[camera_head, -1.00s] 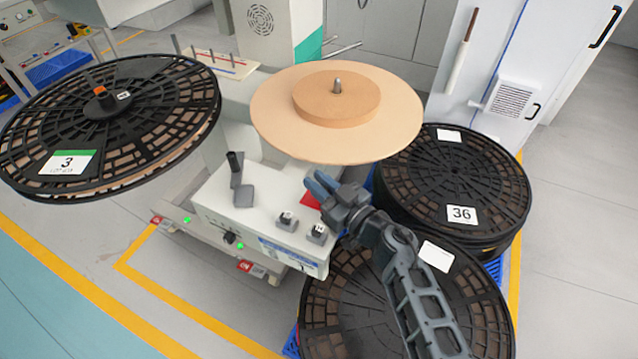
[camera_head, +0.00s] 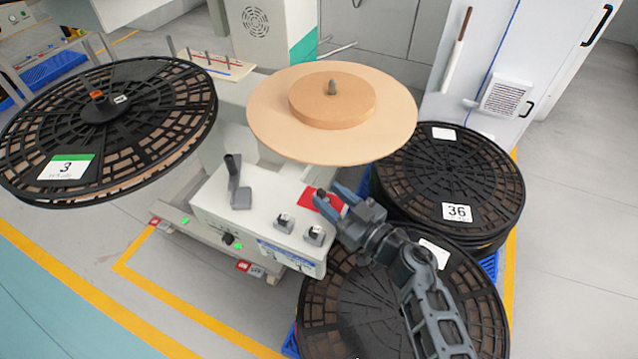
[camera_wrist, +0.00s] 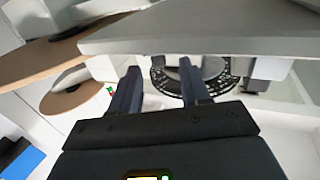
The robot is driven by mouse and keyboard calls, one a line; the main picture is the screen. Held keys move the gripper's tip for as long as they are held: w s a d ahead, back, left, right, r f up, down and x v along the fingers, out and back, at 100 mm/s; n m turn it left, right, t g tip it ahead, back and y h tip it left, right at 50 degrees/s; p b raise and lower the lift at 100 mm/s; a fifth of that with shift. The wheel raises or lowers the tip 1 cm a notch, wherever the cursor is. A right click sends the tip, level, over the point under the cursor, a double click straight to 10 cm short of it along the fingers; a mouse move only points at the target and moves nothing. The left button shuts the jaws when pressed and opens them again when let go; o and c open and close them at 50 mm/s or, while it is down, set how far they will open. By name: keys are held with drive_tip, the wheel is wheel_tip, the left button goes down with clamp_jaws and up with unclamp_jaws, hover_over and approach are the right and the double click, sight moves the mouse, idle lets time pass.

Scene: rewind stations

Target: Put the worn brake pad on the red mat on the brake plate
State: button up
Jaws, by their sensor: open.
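My gripper (camera_head: 331,192) is over the right end of the white machine top in the head view, beside a red mat (camera_head: 308,199) that it partly covers. Its two fingers stand apart, and the wrist view shows the open jaws (camera_wrist: 159,66) with nothing between them. A small dark shape shows at the near fingertip over the mat; I cannot tell whether it is the worn brake pad or the finger itself. A grey plate (camera_head: 241,199) with a dark upright post lies at the left of the machine top; I cannot tell for certain that it is the brake plate.
Two small grey blocks with dark tops, a left one (camera_head: 284,224) and a right one (camera_head: 314,235), sit near the front edge. A large tan disc (camera_head: 270,120) overhangs the machine top. Black reels (camera_head: 450,170) stand at the right; another reel (camera_head: 110,130) is left.

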drive_tip(key=v, duration=0.6)
drive_tip(key=shift+s+d+p, duration=0.25)
drive_tip(key=shift+s+p, duration=0.05)
drive_tip(key=shift+p, duration=0.15)
drive_tip(key=s+d+r+m+t+h, duration=0.2)
drive_tip(key=s+d, duration=0.1)
drive_tip(key=s, duration=0.4)
drive_tip(key=s+d+r+m+t+h, duration=0.1)
drive_tip(key=s+d+m+t+h, duration=0.15)
drive_tip(key=s, duration=0.45)
drive_tip(key=s+d+r+m+t+h, duration=0.1)
drive_tip(key=s+d+r+m+h, duration=0.2)
drive_tip(key=s, duration=0.5)
drive_tip(key=s+d+r+m+g+h, duration=0.1)
drive_tip(key=s+d+r+h, duration=0.2)
drive_tip(key=s, duration=0.5)
drive_tip(key=s+d+r+m+g+h, duration=0.1)
drive_tip(key=s+d+r+h, duration=0.2)
drive_tip(key=s+d+r, duration=0.2)
drive_tip(key=s+r, duration=0.3)
drive_tip(key=s, duration=0.1)
drive_tip(key=shift+d+g, duration=0.25)
drive_tip(key=shift+g, duration=0.1)
